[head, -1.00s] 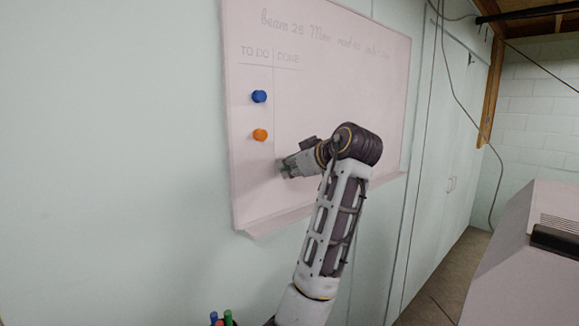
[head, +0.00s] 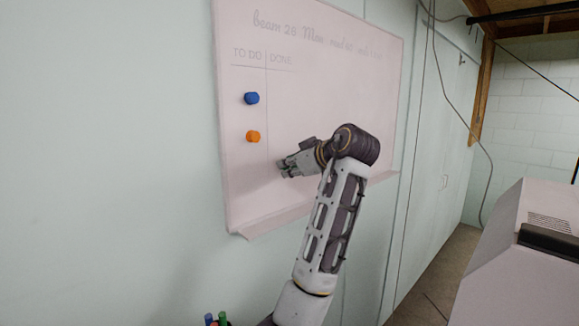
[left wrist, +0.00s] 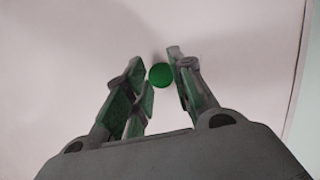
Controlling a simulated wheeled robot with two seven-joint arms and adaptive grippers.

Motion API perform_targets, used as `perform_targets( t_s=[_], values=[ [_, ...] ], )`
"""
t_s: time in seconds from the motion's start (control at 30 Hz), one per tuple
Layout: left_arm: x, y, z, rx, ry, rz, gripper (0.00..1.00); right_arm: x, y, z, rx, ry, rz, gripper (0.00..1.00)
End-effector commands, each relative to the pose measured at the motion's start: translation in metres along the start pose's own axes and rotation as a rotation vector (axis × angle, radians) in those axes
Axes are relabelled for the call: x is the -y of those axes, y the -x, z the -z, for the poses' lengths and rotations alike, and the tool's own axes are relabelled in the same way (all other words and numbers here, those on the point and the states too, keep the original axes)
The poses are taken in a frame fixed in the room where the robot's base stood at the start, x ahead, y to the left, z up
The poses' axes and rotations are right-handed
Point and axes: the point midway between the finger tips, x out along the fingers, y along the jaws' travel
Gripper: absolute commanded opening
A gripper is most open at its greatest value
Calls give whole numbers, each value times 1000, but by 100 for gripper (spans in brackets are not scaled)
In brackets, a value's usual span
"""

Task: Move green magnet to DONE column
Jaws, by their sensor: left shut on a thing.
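The whiteboard (head: 330,95) on the wall has TO DO and DONE columns split by a thin vertical line. My left gripper (head: 281,171) is at the board, just right of that line, below the DONE heading (head: 281,58). In the left wrist view, the round green magnet (left wrist: 160,74) sits between the fingertips of my left gripper (left wrist: 161,75), which is shut on it. The white board surface is close behind it. Whether the magnet touches the board cannot be told. In the head view the magnet is hidden by the fingers. My right gripper is not in view.
A blue magnet (head: 252,98) and an orange magnet (head: 253,136) are in the TO DO column. The DONE column above my gripper is bare. Marker pens (head: 215,320) show at the bottom edge. A grey machine (head: 520,260) stands at the right.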

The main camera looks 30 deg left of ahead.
Motion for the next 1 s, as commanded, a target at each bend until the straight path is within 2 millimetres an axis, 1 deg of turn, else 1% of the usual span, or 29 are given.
perform_targets(
  t_s=[0.73,0.77,0.93,0.97,1.0],
  values=[
    [-3,-2,-1,0,-2,-2,3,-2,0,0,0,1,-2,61],
    [-3,-2,-1,0,-2,-2,26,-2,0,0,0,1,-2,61],
    [-2,-2,-1,0,-2,-2,48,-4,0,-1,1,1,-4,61],
    [-2,-2,-1,0,-2,-1,50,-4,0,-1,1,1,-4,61],
    [-2,-2,-1,0,-2,-1,50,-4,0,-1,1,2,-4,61]
  ],
)
